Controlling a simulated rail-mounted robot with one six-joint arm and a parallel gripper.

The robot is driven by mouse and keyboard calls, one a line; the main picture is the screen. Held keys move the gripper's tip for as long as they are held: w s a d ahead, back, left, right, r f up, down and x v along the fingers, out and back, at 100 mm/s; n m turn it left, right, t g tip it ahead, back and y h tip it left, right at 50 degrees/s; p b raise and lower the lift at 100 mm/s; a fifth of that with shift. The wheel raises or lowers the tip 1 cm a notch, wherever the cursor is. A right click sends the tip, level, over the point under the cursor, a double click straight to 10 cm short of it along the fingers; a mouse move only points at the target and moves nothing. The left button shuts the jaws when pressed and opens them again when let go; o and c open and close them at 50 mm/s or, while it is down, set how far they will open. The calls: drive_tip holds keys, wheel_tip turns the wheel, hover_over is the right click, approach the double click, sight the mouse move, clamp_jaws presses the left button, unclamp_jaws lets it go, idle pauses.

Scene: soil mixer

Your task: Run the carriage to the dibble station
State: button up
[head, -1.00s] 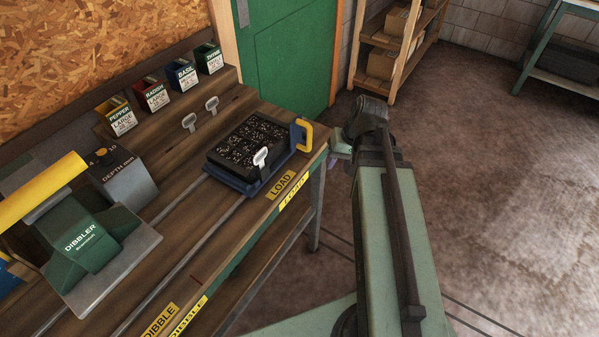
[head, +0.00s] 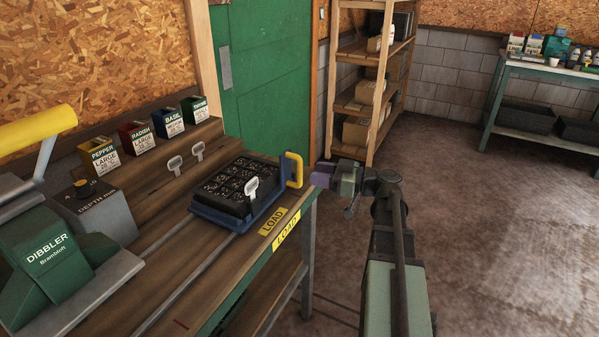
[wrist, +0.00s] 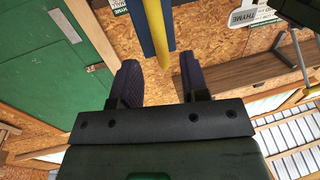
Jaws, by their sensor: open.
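The blue carriage (head: 205,213) stands on the bench rails beside the LOAD label (head: 272,221). It bears a black soil-filled tray (head: 222,189) with a white tag (head: 251,187) upright at its near side. A yellow handle (head: 294,170) rises at the carriage's right end. My gripper (head: 322,174) is open and empty, just right of the handle. In the wrist view the handle (wrist: 157,30) reaches toward the gap between my fingers (wrist: 160,80); contact is not visible. The green dibbler (head: 45,255) stands at the bench's left.
Seed boxes (head: 145,138) and two more white tags (head: 175,165) stand on the step behind the rails. A depth block (head: 95,212) sits by the dibbler. The rails between carriage and dibbler look clear. Shelves (head: 362,95) stand behind my arm.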

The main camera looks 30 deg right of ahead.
sight(300, 182)
drive_tip(key=x, duration=0.5)
drive_tip(key=shift+w+a, duration=0.25)
drive_tip(key=shift+a, duration=0.05)
drive_tip(key=shift+c, duration=0.3)
clamp_jaws()
